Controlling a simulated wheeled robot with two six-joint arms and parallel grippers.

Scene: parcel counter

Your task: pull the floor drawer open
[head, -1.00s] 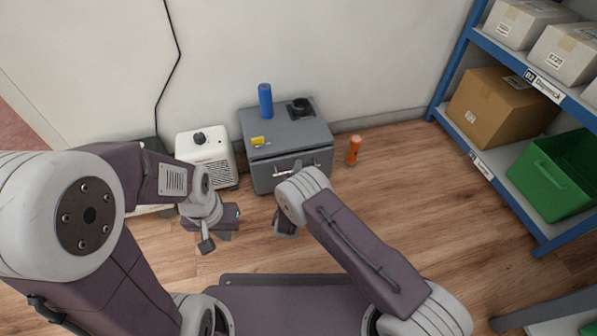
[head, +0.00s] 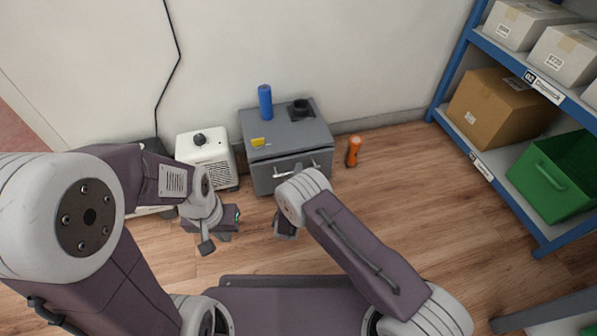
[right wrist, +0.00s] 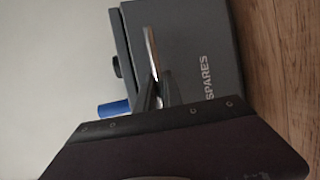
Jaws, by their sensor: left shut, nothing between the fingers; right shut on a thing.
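The floor drawer (head: 290,178) is the grey front of a low cabinet against the wall. It looks shut or nearly so; I cannot tell whether there is a small gap. Its pale bar handle (right wrist: 151,52) runs along the front, beside the word SPARES in the right wrist view. My right gripper (right wrist: 158,95) is shut on the handle; in the head view my right arm hides its fingers. My left gripper (head: 231,218) is shut and empty, above the floor to the left of and in front of the cabinet.
On the cabinet top are a blue cylinder (head: 265,102), a black round item (head: 300,109) and a yellow item (head: 258,142). A white heater-like box (head: 205,150) stands left, an orange flashlight (head: 353,151) right. A blue-framed shelf (head: 449,75) is further right.

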